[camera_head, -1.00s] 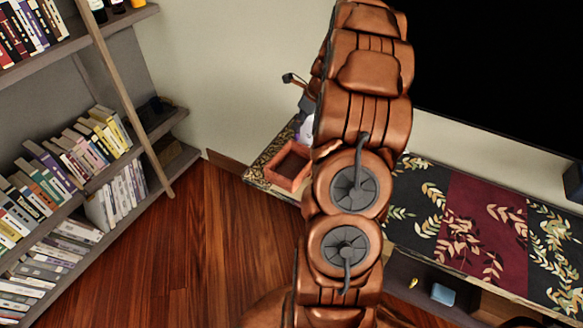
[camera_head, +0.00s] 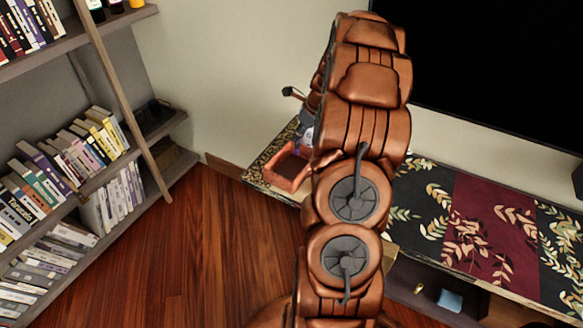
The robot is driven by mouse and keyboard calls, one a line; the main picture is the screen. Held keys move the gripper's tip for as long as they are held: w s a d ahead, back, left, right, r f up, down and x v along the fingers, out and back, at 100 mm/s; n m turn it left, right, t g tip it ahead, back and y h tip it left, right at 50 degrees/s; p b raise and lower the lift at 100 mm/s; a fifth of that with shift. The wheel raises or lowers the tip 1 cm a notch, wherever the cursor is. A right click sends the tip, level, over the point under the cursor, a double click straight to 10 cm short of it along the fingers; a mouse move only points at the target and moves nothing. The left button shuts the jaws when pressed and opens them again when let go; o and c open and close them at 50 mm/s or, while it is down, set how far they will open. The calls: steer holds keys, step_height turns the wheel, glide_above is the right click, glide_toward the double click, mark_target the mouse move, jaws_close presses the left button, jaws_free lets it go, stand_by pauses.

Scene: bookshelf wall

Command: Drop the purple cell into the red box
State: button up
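The red box (camera_head: 286,172) is an open, reddish-brown square tray on the left end of the patterned cabinet top. Its right side is close to my arm in the picture, and part of its inside looks dark and empty. My gripper (camera_head: 306,119) shows only as a small dark-grey piece at the left edge of my arm, above the box in the picture. My arm hides the rest, so its fingers cannot be made out. A small pale, faintly purple patch shows just below it, too small and covered to name. I cannot make out the purple cell.
A low cabinet with a leafy black-and-red runner (camera_head: 470,222) extends right under a large black screen (camera_head: 490,65). A blue object (camera_head: 449,300) lies on the shelf below. A bookshelf (camera_head: 165,125) full of books stands left. The wooden floor (camera_head: 190,255) between is clear.

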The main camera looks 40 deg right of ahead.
steer(key=o, duration=0.4)
steer(key=v, duration=1.2)
steer(key=shift+r, duration=0.1)
